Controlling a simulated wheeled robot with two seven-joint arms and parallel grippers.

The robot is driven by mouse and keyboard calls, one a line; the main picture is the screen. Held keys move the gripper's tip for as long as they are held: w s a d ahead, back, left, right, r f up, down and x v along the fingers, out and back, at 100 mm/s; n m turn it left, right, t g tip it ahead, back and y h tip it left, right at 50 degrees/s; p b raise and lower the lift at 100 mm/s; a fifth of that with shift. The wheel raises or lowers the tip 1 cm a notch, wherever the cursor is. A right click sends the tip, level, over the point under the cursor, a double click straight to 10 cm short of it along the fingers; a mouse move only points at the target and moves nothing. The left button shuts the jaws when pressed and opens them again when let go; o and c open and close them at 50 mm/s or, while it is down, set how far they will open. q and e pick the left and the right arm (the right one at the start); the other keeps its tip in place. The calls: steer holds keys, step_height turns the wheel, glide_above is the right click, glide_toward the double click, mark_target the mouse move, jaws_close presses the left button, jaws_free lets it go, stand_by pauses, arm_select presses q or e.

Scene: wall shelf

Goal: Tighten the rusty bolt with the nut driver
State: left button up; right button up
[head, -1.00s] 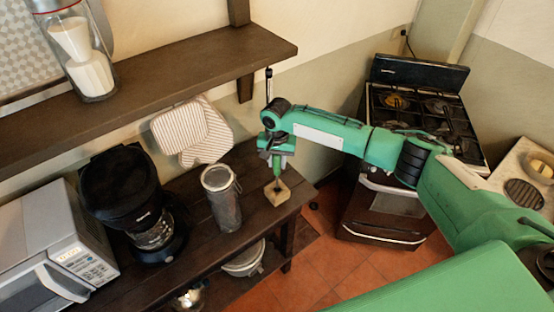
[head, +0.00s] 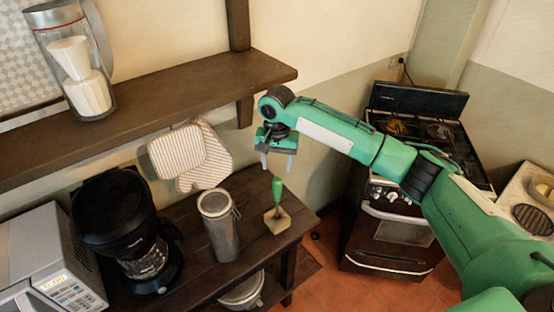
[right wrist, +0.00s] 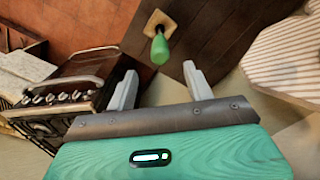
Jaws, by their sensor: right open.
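The nut driver (head: 277,188) has a green handle and stands upright on a small light wooden block (head: 277,221) on the dark table. In the right wrist view its handle (right wrist: 160,48) points toward the camera, above the block (right wrist: 159,22). The rusty bolt cannot be made out; the driver and block may hide it. My right gripper (head: 278,163) is open and empty, a little above the handle and apart from it. In the right wrist view its two grey fingers (right wrist: 160,85) are spread, with the handle beyond the gap. My left gripper is not in view.
A metal canister (head: 219,228) stands left of the block, with a coffee maker (head: 122,225) and microwave (head: 50,265) farther left. A wall shelf (head: 150,105) with a glass jar hangs above. Striped oven mitts (head: 190,155) hang on the wall. A stove (head: 395,220) stands right.

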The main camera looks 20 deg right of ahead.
steer(key=shift+r+b, duration=0.4)
steer(key=shift+r, duration=1.5)
